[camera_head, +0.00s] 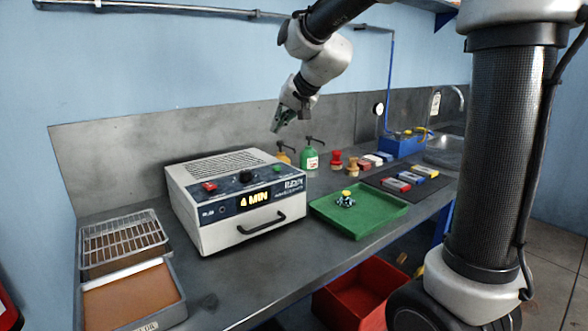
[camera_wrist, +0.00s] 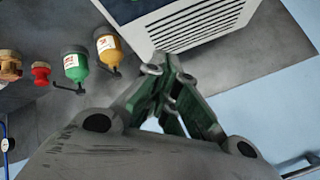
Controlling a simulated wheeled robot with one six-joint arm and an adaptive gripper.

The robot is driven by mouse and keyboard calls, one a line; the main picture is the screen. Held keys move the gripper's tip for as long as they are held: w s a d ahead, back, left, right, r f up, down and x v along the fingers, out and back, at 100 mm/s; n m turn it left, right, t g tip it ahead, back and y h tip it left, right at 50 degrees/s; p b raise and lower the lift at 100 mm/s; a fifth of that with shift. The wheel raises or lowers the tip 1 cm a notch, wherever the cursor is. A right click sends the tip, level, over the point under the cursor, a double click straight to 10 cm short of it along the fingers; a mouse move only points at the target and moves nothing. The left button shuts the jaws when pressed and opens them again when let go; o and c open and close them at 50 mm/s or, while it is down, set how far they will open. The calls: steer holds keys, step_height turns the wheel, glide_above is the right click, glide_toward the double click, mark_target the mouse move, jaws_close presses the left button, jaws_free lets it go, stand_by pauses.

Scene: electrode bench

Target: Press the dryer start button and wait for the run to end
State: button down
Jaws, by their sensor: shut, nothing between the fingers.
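The dryer (camera_head: 208,236) is a white box with a dark sloped panel, standing on the grey bench. Its panel has a red switch (camera_head: 209,186), a black knob (camera_head: 246,176) and a green button (camera_head: 277,168). The lit display (camera_head: 255,199) appears to read 4 MIN. Its front drawer with a black handle is shut. My gripper (camera_head: 276,129) is shut and empty, in the air above and behind the dryer's right side, apart from it. In the wrist view the green fingers (camera_wrist: 167,70) meet near the dryer's vented casing (camera_wrist: 205,25); the button is not visible there.
A green tray (camera_head: 375,227) with a small yellow-topped item stands right of the dryer. Green (camera_head: 309,161) and amber (camera_head: 284,154) bottles stand behind it. Metal trays (camera_head: 125,245) sit at the left, one holding a wire rack. A red bin (camera_head: 355,300) is below the bench.

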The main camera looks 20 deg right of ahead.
mark_target(277, 168)
steer(key=shift+w+r+m, duration=0.2)
steer(key=shift+w+m, duration=0.05)
steer(key=shift+m, duration=0.05)
steer(key=shift+f, duration=4.45)
steer(key=shift+f, duration=0.15)
steer(key=shift+f, duration=0.25)
steer(key=shift+f, duration=0.5)
steer(key=shift+r, duration=0.95)
